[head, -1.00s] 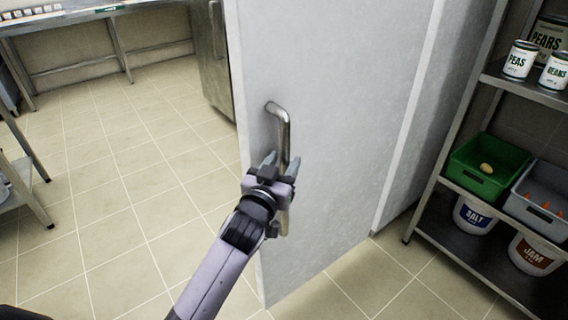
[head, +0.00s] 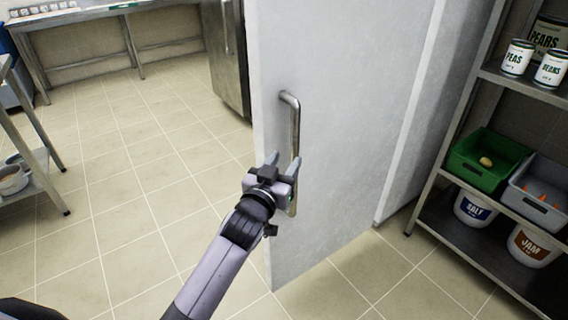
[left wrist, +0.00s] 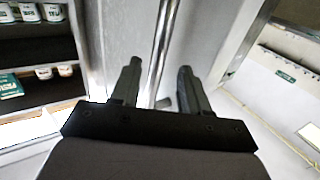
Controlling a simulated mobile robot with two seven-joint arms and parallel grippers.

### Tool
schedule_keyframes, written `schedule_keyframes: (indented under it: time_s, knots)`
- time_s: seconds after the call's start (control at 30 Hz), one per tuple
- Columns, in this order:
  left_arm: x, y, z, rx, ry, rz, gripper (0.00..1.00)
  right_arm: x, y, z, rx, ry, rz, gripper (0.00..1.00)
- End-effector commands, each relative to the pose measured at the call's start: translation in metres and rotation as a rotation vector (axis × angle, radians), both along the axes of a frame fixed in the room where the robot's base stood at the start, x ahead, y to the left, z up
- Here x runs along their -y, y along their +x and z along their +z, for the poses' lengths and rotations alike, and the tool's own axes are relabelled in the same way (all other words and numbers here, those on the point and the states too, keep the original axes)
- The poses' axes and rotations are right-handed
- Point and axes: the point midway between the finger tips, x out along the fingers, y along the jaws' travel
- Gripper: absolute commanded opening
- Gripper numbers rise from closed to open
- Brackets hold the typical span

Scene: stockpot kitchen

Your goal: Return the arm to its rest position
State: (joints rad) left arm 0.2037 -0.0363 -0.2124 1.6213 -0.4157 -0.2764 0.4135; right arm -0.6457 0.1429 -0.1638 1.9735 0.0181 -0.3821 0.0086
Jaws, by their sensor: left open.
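My left gripper (head: 283,163) is in front of a pale grey door (head: 345,140), by the door's vertical metal handle (head: 294,122). Its fingers are apart. In the left wrist view the handle (left wrist: 163,45) shows between the two open fingers (left wrist: 155,85) as seen from the camera. No grip on the handle shows. I cannot tell exactly how far the fingers are from it. The gripper covers part of the lower handle in the head view. My right gripper is not in view.
A shelf (head: 480,235) stands at the right with cans, a green bin (head: 487,160), a grey bin (head: 538,195) and white buckets. A metal table (head: 100,18) is at the back left and a rack (head: 35,150) at the left edge. The tiled floor (head: 120,190) between is clear.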

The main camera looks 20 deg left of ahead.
Motion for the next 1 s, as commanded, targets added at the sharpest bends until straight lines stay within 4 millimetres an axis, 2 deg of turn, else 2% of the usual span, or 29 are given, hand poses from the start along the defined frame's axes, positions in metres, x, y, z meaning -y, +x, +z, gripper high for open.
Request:
schedule_keyframes:
  time_s: [0.33,0.47,0.57,0.7,0.8,1.0]
  knots:
    - [-0.001,-0.001,-0.001,-0.004,0.001,0.0,0.45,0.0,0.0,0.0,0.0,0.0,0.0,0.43]
    - [-0.005,-0.015,-0.019,-0.047,0.008,0.001,0.45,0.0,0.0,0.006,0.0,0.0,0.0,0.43]
    - [-0.013,-0.042,-0.047,-0.12,0.019,-0.001,0.45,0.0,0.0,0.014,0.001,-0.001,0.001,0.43]
    - [-0.025,-0.096,-0.09,-0.247,0.042,-0.01,0.45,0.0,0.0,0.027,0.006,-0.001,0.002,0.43]
    - [-0.032,-0.138,-0.116,-0.338,0.058,-0.022,0.45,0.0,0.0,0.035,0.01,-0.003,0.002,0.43]
    - [-0.042,-0.224,-0.15,-0.507,0.086,-0.059,0.45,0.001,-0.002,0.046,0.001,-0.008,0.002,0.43]
